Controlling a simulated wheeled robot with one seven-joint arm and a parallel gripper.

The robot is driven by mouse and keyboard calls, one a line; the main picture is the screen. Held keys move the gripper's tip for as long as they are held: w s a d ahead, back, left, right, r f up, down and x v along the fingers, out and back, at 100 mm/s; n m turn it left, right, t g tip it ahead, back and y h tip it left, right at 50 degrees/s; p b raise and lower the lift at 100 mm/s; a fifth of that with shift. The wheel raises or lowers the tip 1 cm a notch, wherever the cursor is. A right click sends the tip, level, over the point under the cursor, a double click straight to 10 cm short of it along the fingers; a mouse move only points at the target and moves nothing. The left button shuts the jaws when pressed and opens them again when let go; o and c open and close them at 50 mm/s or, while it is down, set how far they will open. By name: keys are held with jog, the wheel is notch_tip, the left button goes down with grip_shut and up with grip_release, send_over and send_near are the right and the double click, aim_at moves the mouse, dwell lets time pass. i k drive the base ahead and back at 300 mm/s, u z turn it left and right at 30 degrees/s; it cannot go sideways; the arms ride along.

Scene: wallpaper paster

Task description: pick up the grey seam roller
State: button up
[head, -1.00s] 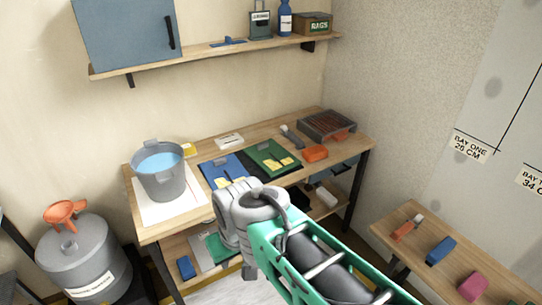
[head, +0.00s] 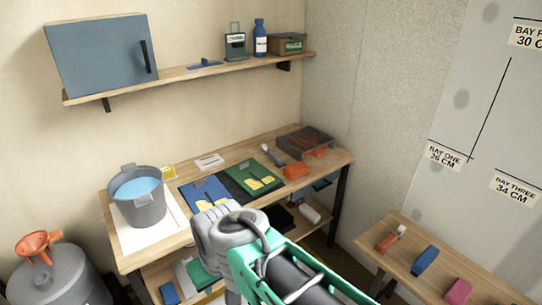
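A small tool with a dark grey handle and a pale end (head: 272,154) lies at the back of the wooden table (head: 335,158), left of the wire tray. It looks like the grey seam roller, but it is small in the picture. It lies free, with nothing of mine near it. My arm crosses the lower middle of the head view, in front of the table. My gripper's fingers do not show.
A bucket of blue liquid (head: 137,196), blue (head: 205,194) and green (head: 252,177) boards, an orange block (head: 295,171) and a wire tray (head: 304,141) share the table. A bench at right holds a red-handled tool (head: 390,239). A shelf (head: 190,78) hangs above.

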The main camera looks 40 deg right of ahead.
aim_at(278, 159)
jog(key=k, duration=0.65)
jog(key=z, duration=0.6)
jog(key=i, duration=0.75)
jog(key=z, duration=0.9)
jog(key=i, duration=1.1)
jog(key=u, duration=0.65)
jog(key=i, duration=0.8)
jog(key=u, duration=0.5)
